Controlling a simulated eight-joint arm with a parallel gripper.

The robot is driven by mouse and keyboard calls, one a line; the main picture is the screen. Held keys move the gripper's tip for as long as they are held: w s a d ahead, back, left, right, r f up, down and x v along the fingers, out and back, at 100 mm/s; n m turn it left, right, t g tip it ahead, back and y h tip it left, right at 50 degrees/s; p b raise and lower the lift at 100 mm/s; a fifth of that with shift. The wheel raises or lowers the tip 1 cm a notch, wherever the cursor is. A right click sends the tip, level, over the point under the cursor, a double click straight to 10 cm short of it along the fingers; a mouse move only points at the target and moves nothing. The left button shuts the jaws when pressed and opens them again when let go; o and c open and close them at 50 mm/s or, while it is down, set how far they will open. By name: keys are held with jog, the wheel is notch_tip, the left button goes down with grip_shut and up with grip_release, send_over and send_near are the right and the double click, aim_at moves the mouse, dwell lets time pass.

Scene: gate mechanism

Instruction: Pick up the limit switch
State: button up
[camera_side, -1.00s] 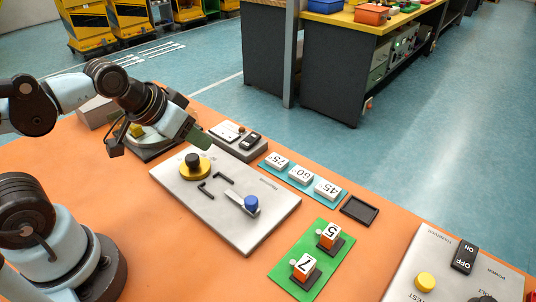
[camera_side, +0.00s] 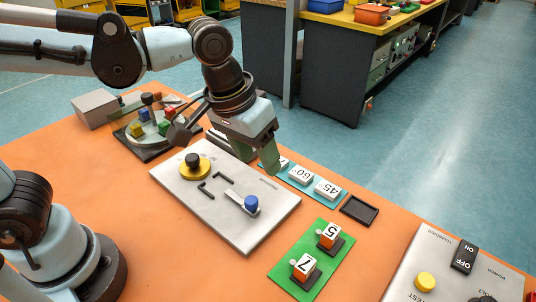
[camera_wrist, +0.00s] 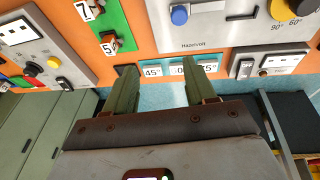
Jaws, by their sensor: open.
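My gripper (camera_side: 248,150) is open and empty, pointing down above the rear edge of the grey gate plate. Its green fingers (camera_wrist: 158,80) are spread in the wrist view, over the numbered white tiles. No part is clearly labelled as the limit switch. In the side view my gripper covers most of that block.
The gate plate (camera_side: 228,218) carries a yellow knob and a blue knob. White angle tiles (camera_side: 300,174), a black empty tray (camera_side: 360,210) and a green board (camera_side: 290,268) with numbered orange blocks lie right. A round fixture with coloured blocks (camera_side: 146,127) stands at the back left.

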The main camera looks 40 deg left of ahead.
aim_at(306, 263)
jog(key=s+d+f+g+y, duration=0.1)
jog(key=s+d+g, duration=0.1)
jog(key=d, duration=0.5)
jog(key=s+d+f+g, duration=0.1)
jog(key=s+d, duration=0.1)
jog(key=d, duration=0.4)
jog(key=shift+w+d+f, duration=0.1)
jog(key=shift+f, duration=1.85)
jog(key=shift+w+d+f, duration=0.15)
jog(key=shift+f, duration=1.85)
jog(key=shift+w+d+f, duration=0.1)
jog(key=shift+f, duration=1.85)
grip_shut()
jog(key=shift+r, duration=0.15)
